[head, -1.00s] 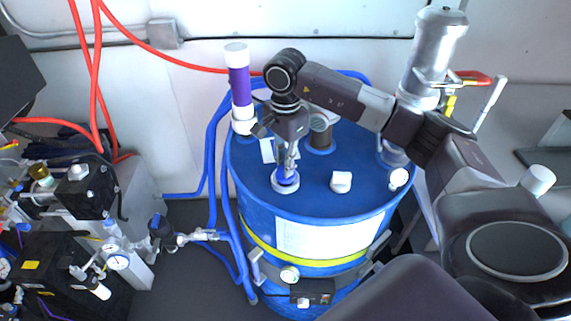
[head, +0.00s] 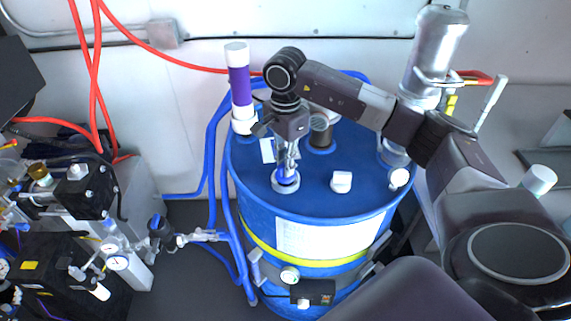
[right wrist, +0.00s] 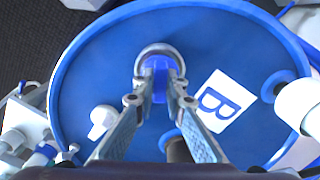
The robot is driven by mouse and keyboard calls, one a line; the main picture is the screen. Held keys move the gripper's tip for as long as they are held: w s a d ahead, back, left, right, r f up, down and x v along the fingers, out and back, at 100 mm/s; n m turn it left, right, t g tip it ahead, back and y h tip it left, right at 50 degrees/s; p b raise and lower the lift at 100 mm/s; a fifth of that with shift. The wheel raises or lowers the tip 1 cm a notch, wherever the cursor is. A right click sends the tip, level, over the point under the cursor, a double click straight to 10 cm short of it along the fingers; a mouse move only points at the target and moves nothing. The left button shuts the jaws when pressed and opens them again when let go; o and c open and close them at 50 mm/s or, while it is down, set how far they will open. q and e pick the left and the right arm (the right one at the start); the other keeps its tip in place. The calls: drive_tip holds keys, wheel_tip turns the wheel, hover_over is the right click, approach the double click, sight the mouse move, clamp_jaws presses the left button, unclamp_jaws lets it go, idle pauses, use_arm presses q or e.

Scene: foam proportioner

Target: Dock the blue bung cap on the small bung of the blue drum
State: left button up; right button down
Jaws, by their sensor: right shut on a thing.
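The blue drum (head: 250,205) stands upright in the middle of the head view. My right gripper (head: 287,172) points down over the drum's lid, left of its middle. It is shut on the blue bung cap (head: 285,180), which also shows between the fingertips in the right wrist view (right wrist: 158,76). The cap is at the small bung, seen as a pale round ring (head: 285,188). In the right wrist view the ring (right wrist: 156,49) shows just beyond the cap. The fingers hide part of both, and I cannot tell whether the cap is fully seated. My left gripper is out of view.
A white knob (head: 341,182) stands on the lid right of the bung. A purple-and-white cylinder (head: 239,88) rises behind, with blue hoses (head: 212,140) beside the drum. A silver cylinder (head: 432,55) stands at back right. A label marked B (right wrist: 222,101) lies on the lid.

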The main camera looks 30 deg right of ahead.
drive_tip(key=shift+f+b, duration=0.5)
drive_tip(key=shift+f, duration=0.15)
drive_tip(key=c, duration=2.3)
unclamp_jaws()
drive_tip(key=shift+o, duration=0.2)
drive_tip(key=shift+r, duration=0.15)
drive_tip(key=shift+r+p, duration=3.4)
drive_tip(key=shift+r, duration=2.05)
